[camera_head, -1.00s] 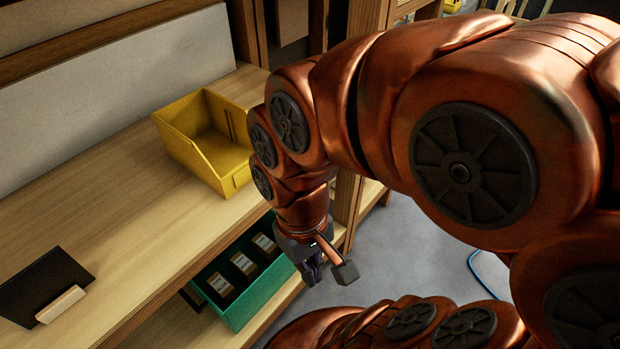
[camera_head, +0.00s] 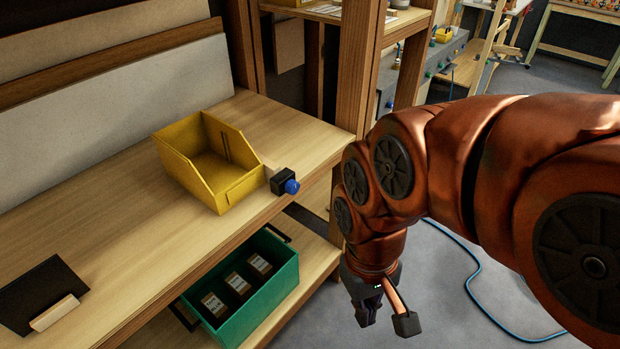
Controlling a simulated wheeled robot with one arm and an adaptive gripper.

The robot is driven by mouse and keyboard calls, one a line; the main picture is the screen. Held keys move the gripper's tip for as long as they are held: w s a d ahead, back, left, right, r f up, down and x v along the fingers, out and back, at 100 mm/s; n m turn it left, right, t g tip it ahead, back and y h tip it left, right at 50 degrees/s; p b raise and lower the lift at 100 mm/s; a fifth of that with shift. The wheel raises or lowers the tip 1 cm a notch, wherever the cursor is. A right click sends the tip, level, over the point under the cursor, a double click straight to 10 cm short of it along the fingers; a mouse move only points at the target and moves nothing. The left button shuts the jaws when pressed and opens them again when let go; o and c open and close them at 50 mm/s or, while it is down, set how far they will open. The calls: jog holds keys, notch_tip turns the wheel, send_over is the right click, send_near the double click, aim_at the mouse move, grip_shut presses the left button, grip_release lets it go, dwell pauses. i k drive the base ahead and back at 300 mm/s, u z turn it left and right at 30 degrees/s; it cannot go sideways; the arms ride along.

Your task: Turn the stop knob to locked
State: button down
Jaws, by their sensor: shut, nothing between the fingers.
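A small black box with a blue round knob (camera_head: 292,187) sits at the front edge of the wooden bench, just right of the yellow bin. The knob faces outward to the right; its setting is too small to tell. My gripper (camera_head: 366,318) hangs pointing down over the grey floor, in front of the bench and to the right of the knob. It is apart from the knob, shut and empty.
The yellow bin (camera_head: 238,198) stands on the bench (camera_head: 130,221). A green crate (camera_head: 268,300) with several labelled packs is on the lower shelf. A dark panel with a light wooden block (camera_head: 54,312) lies at left. A wooden post (camera_head: 362,80) rises behind my arm. A blue hose (camera_head: 471,290) lies on the floor.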

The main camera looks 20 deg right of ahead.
aim_at(292, 187)
jog(key=i, duration=0.45)
jog(key=z, duration=1.6)
jog(key=k, duration=1.3)
jog(key=u, duration=1.55)
